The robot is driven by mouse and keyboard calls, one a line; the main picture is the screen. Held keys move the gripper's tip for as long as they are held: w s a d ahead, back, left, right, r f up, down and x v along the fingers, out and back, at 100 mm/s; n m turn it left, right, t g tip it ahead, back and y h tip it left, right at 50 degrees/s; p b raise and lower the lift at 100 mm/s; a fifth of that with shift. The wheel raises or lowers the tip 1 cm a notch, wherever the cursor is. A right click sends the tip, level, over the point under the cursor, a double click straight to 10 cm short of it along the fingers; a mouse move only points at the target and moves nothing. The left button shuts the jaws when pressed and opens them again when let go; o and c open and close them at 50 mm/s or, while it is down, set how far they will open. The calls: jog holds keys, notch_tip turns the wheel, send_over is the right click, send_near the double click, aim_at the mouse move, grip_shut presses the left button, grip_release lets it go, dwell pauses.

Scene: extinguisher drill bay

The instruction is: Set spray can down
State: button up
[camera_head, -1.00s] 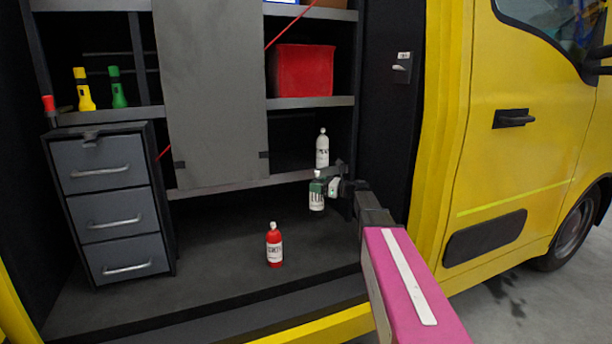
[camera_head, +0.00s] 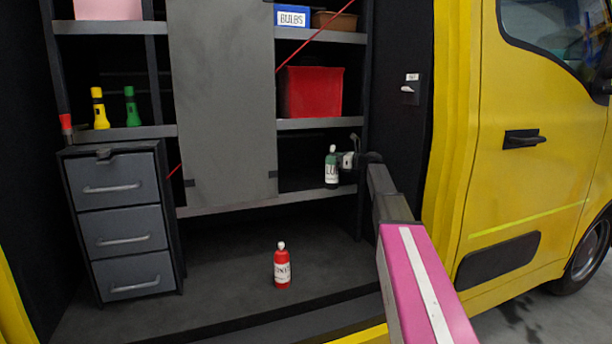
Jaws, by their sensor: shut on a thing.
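The spray can (camera_head: 331,172), green with a white label, is upright in my gripper (camera_head: 344,160). My gripper reaches in from the right and is shut on the can. The can's base shows near the front edge of the lower shelf (camera_head: 240,204), at its right end; I cannot tell whether it touches the shelf. A white top shows at the can's upper end. The white bottle that stood behind is not separately visible, probably hidden by the can.
A red bottle (camera_head: 282,266) stands on the van floor (camera_head: 225,275) below. A grey panel (camera_head: 222,100) stands left of the can. A red bin (camera_head: 312,92) is on the shelf above. Drawers (camera_head: 122,225) and two torches are at left. The yellow door frame (camera_head: 455,130) is at right.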

jog(key=f+x, duration=0.3)
jog(key=x, duration=1.2)
jog(key=shift+a+f, duration=0.25)
jog(key=shift+w+f, duration=0.1)
jog(key=o, duration=1.5)
jog(key=shift+c, duration=0.2)
